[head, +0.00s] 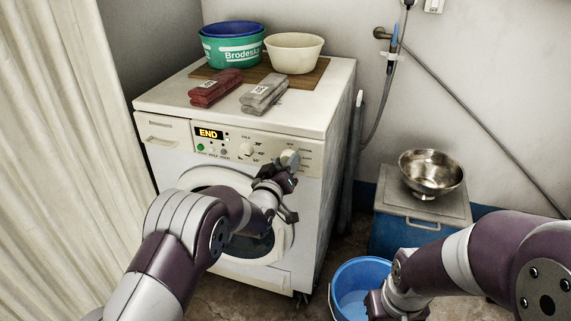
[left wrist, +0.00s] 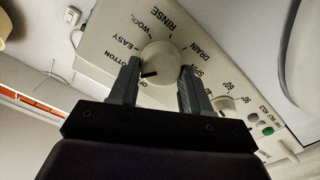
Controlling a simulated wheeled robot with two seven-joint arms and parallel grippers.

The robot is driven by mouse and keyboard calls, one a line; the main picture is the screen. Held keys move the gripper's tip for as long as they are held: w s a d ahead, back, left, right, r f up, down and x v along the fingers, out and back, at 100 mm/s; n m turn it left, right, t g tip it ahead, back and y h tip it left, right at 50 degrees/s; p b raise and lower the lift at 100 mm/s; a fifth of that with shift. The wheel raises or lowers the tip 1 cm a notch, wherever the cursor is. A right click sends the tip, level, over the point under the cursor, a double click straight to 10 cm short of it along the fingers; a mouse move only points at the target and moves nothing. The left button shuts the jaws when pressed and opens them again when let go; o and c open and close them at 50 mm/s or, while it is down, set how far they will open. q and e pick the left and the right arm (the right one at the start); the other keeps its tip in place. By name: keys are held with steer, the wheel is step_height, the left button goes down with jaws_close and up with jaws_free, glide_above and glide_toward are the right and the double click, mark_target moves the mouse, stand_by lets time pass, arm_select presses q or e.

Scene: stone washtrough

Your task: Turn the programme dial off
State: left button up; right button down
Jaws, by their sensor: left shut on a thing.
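The washing machine (head: 300,215) stands against the wall, its display (head: 209,133) reading END. The round programme dial (head: 289,158) is at the right of its control panel. My left gripper (head: 284,172) is at the dial. In the left wrist view, my left gripper (left wrist: 158,88) has one finger on each side of the cream dial (left wrist: 161,60) and is shut on it. EASY, WOOL, RINSE, DRAIN and SPIN stand around the dial; the labels behind the gripper are hidden. My right gripper's fingers are not in view.
A smaller knob (head: 247,149) sits left of the dial. Tubs (head: 231,50), a cream bowl (head: 293,52) and folded cloths stand on the machine. A blue bucket (head: 358,275) and a steel bowl (head: 431,174) on a lidded box are to the right.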

arm_select(q)
steer(key=n, duration=0.6)
steer(key=shift+f+n, duration=0.3)
steer(key=shift+n, duration=0.1)
steer(key=shift+d, duration=0.1)
steer(key=shift+w+d+r, duration=0.1)
steer(key=shift+d, duration=0.05)
